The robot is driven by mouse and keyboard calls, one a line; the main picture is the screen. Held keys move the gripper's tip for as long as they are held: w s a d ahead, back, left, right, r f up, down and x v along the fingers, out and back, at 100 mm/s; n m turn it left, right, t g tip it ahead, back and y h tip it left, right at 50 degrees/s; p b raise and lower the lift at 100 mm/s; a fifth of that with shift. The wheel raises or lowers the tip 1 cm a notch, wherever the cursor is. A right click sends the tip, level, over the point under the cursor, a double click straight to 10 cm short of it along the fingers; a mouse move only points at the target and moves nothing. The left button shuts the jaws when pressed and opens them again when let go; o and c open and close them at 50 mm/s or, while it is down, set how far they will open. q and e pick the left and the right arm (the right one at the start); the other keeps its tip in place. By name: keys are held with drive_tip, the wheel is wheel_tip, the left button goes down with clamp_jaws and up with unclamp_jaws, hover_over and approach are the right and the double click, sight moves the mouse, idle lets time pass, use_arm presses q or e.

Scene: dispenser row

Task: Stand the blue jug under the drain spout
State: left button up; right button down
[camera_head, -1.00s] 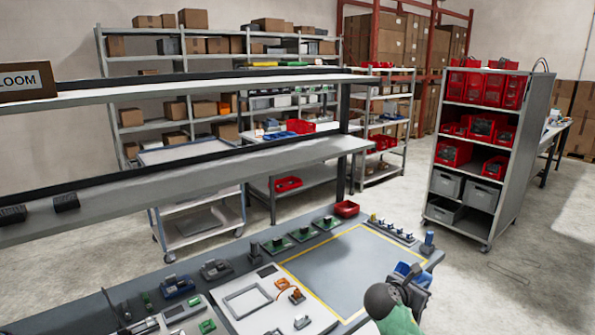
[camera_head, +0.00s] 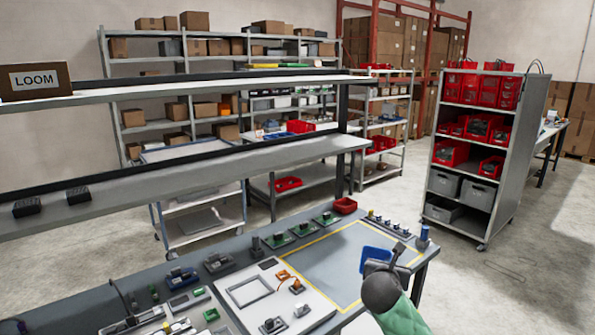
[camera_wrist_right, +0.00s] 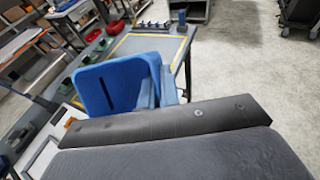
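My right gripper (camera_head: 385,262) is over the near right corner of the workbench; the dark round part of my arm hides much of it. A blue, rounded, flat-sided piece (camera_head: 375,254) is at the gripper. In the right wrist view this blue piece (camera_wrist_right: 108,84) has a dark slot and lighter blue parts beside it, just beyond my dark wrist housing. I cannot tell whether it is the jug or part of the gripper, nor see the fingertips. No drain spout or other clear jug shows. My left gripper is out of view.
The workbench (camera_head: 330,262) has a yellow-outlined clear area, with green boards and small fixtures around it. A small blue cylinder (camera_head: 424,236) stands at its right corner. A cart with red bins (camera_head: 480,135) stands beyond. Open floor (camera_head: 510,290) lies to the right.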

drive_tip(key=s+a, duration=0.1)
drive_tip(key=a+f+n+y, duration=0.1)
drive_tip(key=s+a+n+y+b, duration=0.1)
drive_tip(key=shift+s+f+t, duration=0.3)
drive_tip(key=shift+t, duration=0.1)
use_arm(q)
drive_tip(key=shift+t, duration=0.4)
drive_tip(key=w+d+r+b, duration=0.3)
drive_tip(key=b, duration=0.1)
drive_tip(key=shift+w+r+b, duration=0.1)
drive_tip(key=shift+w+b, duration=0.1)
drive_tip(key=shift+b, duration=0.15)
use_arm(e)
drive_tip(key=s+f+n+y, duration=0.1)
drive_tip(key=s+f+y, duration=0.1)
drive_tip(key=s+f, duration=0.5)
drive_tip(key=s+a+f+n+y, duration=0.1)
drive_tip(key=s+f+y, duration=0.1)
drive_tip(key=s+f, duration=0.5)
wheel_tip(320, 180, down, 5)
drive_tip(key=shift+a+r+n, duration=0.1)
drive_tip(key=shift+a+n, duration=0.15)
drive_tip(key=shift+n, duration=0.15)
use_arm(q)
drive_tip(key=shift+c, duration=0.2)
